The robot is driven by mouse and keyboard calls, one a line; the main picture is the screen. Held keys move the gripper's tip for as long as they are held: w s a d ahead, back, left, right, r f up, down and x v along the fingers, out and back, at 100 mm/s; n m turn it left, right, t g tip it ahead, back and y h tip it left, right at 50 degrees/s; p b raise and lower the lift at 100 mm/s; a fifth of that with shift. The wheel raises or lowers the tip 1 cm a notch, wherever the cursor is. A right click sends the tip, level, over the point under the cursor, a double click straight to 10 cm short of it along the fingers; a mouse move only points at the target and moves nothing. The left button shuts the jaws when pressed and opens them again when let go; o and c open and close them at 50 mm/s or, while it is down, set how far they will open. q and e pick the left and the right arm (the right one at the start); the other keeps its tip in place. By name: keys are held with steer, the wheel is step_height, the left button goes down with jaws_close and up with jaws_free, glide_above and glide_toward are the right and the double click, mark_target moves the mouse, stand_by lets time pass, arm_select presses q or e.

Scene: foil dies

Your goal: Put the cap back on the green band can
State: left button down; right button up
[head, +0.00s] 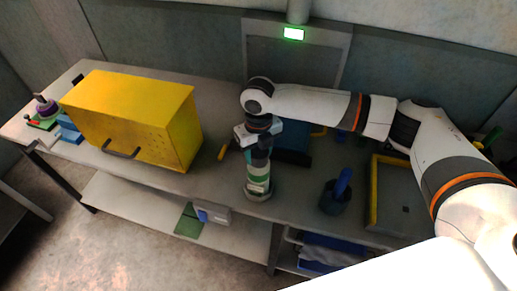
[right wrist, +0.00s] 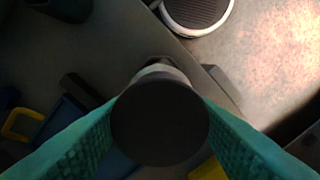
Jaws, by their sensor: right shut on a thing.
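The green band can (head: 258,181), pale with green bands, stands upright near the front edge of the table. My right gripper (head: 258,154) points down directly over its top. In the right wrist view its teal fingers are shut on a dark round cap (right wrist: 160,122). A pale part (right wrist: 158,71) shows just past the cap's edge, probably the can. I cannot tell whether the cap touches the can, as the fingers hide the join. My left gripper is not in view.
A yellow box (head: 132,112) with a handle stands left of the can. A dark blue case (head: 292,150) lies behind the can. To the right are a dark cup (head: 333,198) with a blue handle and a yellow-edged tray (head: 395,200). A shelf (head: 150,210) runs below the table.

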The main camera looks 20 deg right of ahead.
stand_by(0.4)
steer(key=o, duration=1.5)
steer(key=shift+r, duration=0.1)
step_height(320, 180, up, 5)
steer(key=p, duration=0.5)
steer(key=shift+r, duration=0.9)
